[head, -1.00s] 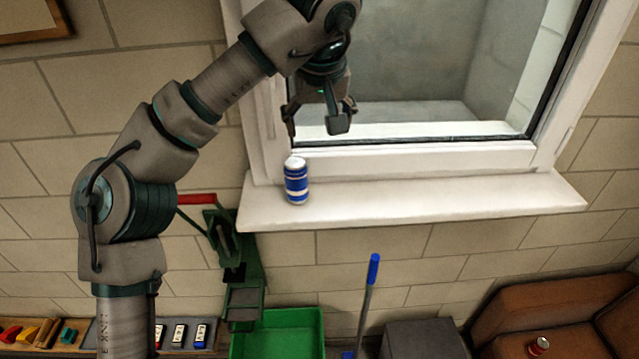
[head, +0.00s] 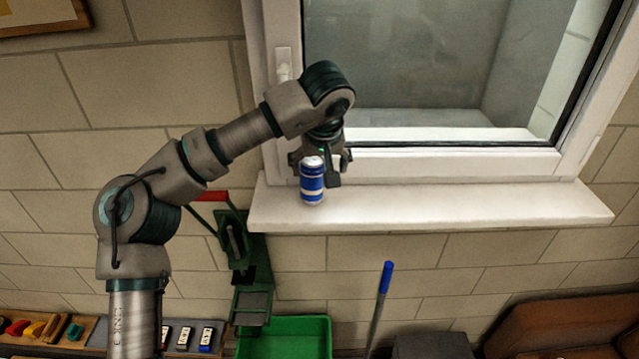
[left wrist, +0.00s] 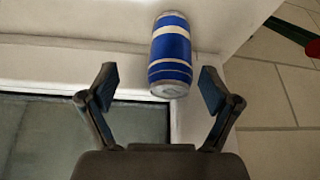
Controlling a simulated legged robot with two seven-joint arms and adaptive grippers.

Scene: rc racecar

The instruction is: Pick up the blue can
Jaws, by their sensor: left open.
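The blue can (head: 312,184) with white bands and a silver top stands upright on the white window sill, near its left end. In the left wrist view the can (left wrist: 170,55) lies ahead, in line with the gap between the fingers and just beyond their tips. My left gripper (head: 322,172) is at the can's upper part in the head view, with fingers partly hidden behind the can. In the left wrist view the left gripper (left wrist: 156,88) is open, one finger to each side, with gaps between fingers and can. My right gripper is not in view.
The window sill (head: 450,206) is clear to the right of the can. The window frame (head: 420,166) rises behind it. Below are a green lever tool (head: 240,255), a green bin (head: 290,338) and a blue-tipped pole (head: 385,278).

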